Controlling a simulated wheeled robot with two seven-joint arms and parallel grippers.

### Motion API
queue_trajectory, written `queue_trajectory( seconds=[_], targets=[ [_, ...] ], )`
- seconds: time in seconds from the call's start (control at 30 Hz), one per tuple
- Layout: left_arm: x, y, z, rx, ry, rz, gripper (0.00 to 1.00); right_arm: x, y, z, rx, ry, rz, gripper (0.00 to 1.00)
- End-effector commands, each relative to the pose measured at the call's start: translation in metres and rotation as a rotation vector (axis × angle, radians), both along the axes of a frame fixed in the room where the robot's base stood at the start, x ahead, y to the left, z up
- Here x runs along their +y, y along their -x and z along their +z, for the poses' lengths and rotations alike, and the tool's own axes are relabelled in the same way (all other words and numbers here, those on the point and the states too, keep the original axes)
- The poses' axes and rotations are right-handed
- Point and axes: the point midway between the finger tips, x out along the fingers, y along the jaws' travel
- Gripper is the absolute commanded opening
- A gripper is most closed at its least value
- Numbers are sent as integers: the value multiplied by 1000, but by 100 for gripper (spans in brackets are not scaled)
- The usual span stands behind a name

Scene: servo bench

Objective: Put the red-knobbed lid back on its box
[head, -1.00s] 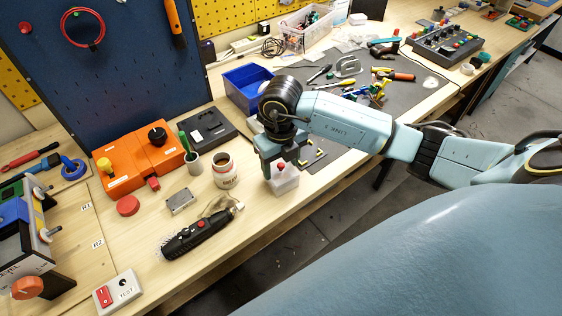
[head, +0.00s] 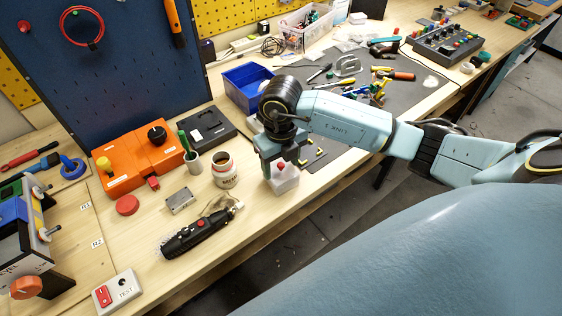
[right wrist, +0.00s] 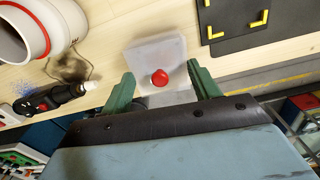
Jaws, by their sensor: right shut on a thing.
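The box (head: 285,185) is small, pale and translucent, and stands near the bench's front edge. It also shows in the right wrist view (right wrist: 150,52). The lid's red knob (head: 280,164) is at the top of the box, just under my right gripper (head: 275,157). In the right wrist view the red knob (right wrist: 159,77) sits between the two green fingers (right wrist: 163,90), which are spaced apart and shut on the lid. The lid's plate is pale and hard to tell from the box, so I cannot tell if it is seated or slightly above. My left gripper is out of view.
A blue bin (head: 248,88) is behind. A dark mat (head: 318,143) with yellow marks lies close on the right. The bench's front edge is near.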

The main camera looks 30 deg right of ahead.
Motion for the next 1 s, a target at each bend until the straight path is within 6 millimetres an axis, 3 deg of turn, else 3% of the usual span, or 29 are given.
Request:
queue_trajectory(
  seconds=[0.4, 0.43, 0.6, 0.77, 0.9, 1.0],
  targets=[
    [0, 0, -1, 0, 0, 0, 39, 0, 0, 0, 0, 0, 0, 40],
    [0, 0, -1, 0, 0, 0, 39, 0, 0, 0, 0, 0, 0, 65],
    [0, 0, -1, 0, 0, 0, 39, 0, 0, 0, 0, 0, 0, 87],
    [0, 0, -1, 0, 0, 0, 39, 0, 0, -1, 0, 0, 0, 87],
    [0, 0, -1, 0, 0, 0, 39, 0, 0, -1, 0, 0, 0, 100],
    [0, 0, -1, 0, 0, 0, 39, 0, 0, -1, 0, 0, 0, 100]
  ],
)
